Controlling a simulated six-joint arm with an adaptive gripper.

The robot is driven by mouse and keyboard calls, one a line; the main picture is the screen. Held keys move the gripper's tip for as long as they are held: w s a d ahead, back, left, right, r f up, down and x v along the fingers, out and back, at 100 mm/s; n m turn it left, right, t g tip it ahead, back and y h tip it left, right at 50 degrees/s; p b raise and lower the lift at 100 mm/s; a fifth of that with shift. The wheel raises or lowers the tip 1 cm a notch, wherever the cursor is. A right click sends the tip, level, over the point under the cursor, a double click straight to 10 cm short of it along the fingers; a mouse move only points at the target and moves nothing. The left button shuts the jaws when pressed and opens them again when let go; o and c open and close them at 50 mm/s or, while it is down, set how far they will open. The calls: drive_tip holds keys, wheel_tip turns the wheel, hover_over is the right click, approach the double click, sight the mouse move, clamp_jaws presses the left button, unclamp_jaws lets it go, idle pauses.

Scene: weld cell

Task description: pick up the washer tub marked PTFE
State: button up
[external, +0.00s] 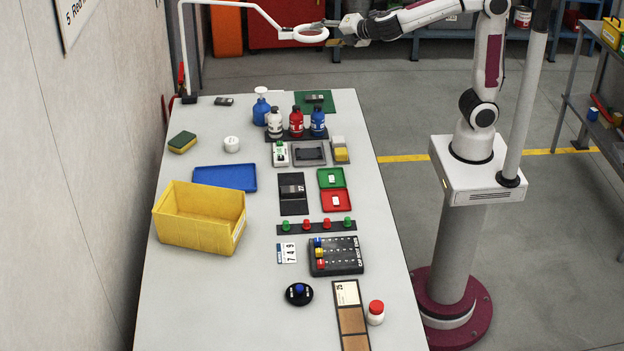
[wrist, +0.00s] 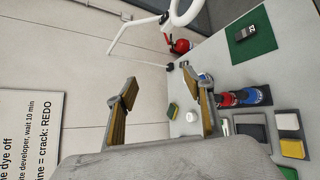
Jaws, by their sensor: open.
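A small white round tub (external: 232,144) stands on the table's left side, right of the sponge. A white tub with a red lid (external: 375,312) stands at the near right edge. I cannot read PTFE on either. In the wrist view, the plain white tub (wrist: 191,117) shows beside the right finger. My gripper (external: 329,34) is high over the table's far end, beside the white ring lamp and well away from both tubs. In the wrist view my gripper (wrist: 160,80) is open, with nothing between its fingers.
The ring lamp (external: 311,33) hangs close to my gripper on a white arm. Several bottles (external: 296,122) stand below it. A yellow bin (external: 198,222), blue tray (external: 224,177) and sponge (external: 182,142) are on the left. The near left of the table is clear.

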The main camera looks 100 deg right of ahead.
drive_tip(key=w+a+f+n+t, duration=0.15)
drive_tip(key=w+f+n, duration=0.35)
drive_tip(key=w, duration=0.5)
drive_tip(key=w+a+f+n+t, duration=0.1)
drive_tip(key=w+a+f+n, duration=0.25)
drive_tip(key=w+f, duration=0.4)
drive_tip(key=w+a+f+n+y, duration=0.2)
drive_tip(key=w+a+f+n, duration=0.15)
drive_tip(key=w+f, duration=0.45)
drive_tip(key=n, duration=0.3)
approach(236, 145)
drive_tip(key=shift+w+d+f+y, duration=0.2)
drive_tip(key=shift+w+d, duration=0.25)
drive_tip(key=shift+w, duration=0.1)
drive_tip(key=shift+w+d+f+y, duration=0.2)
drive_tip(key=shift+w+d, duration=0.25)
drive_tip(key=shift+w, duration=0.05)
drive_tip(key=shift+x, duration=1.3)
drive_tip(key=shift+d, duration=0.1)
